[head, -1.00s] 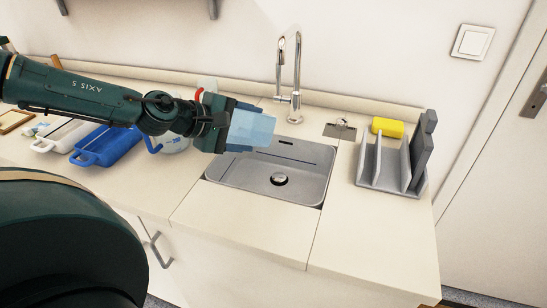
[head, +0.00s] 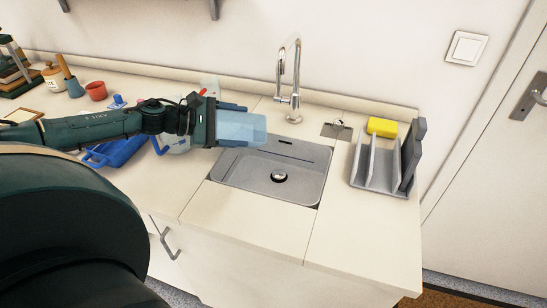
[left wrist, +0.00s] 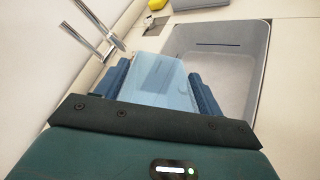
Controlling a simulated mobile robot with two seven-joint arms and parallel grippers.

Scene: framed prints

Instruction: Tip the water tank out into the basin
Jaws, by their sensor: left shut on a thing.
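The water tank (head: 243,127) is a translucent light blue box. My left gripper (head: 228,124) is shut on it and holds it on its side over the back left part of the basin (head: 262,181). In the left wrist view the tank (left wrist: 160,80) sits between the two dark blue fingers of the left gripper (left wrist: 158,84), and the grey basin (left wrist: 232,75) lies beyond and to the right. The basin is a grey sink with a round drain, and its visible floor looks empty. I cannot make out water in the tank. My right gripper is not in view.
A chrome tap (head: 290,80) stands behind the basin. A grey rack (head: 375,168) with a yellow sponge (head: 382,127) behind it is at the right. A blue tray-like thing (head: 118,152), a red cup (head: 96,91) and other items are at the left. The front counter is clear.

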